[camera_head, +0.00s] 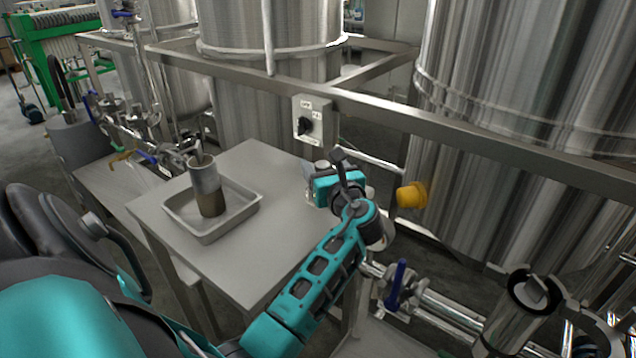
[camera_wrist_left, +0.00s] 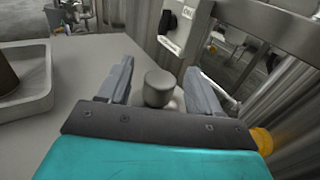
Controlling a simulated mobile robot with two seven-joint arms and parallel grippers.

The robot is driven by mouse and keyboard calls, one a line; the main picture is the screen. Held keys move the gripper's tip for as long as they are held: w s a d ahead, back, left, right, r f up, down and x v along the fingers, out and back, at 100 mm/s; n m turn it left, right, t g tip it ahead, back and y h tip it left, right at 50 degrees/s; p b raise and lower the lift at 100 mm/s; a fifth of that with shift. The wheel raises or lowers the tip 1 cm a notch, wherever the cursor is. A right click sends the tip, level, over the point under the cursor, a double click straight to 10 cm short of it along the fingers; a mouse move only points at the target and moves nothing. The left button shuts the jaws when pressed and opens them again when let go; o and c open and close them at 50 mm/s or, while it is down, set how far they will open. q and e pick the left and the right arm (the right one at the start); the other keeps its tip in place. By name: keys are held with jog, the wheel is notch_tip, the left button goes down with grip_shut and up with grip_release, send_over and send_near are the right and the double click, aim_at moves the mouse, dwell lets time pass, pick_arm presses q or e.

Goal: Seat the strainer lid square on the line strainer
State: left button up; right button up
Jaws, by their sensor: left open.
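The strainer lid, a grey piece with a round knob (camera_wrist_left: 158,88), stands at the right edge of the grey table. In the head view only a little of the lid (camera_head: 321,164) shows behind my gripper. My left gripper (camera_wrist_left: 160,75) is open, its two fingers on either side of the knob with gaps visible. In the head view my left gripper (camera_head: 330,172) is over the table's right edge. The line strainer (camera_head: 508,322) is at the lower right, a steel body with a dark-rimmed open top, tilted in the picture. My right gripper is not in view.
A metal tray (camera_head: 240,215) with an upright grey-and-brown cylinder (camera_head: 207,185) stands on the table (camera_head: 262,165). A steel frame rail (camera_head: 430,120) with a switch box (camera_head: 312,120) runs behind. A yellow knob (camera_head: 411,195) and a blue-handled valve (camera_head: 397,285) lie to the right.

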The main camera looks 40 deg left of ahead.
pick_arm(q)
jog(key=shift+w+a, duration=0.15)
jog(key=shift+a, duration=0.1)
jog(key=shift+c, duration=0.3)
grip_shut()
dwell(0.4)
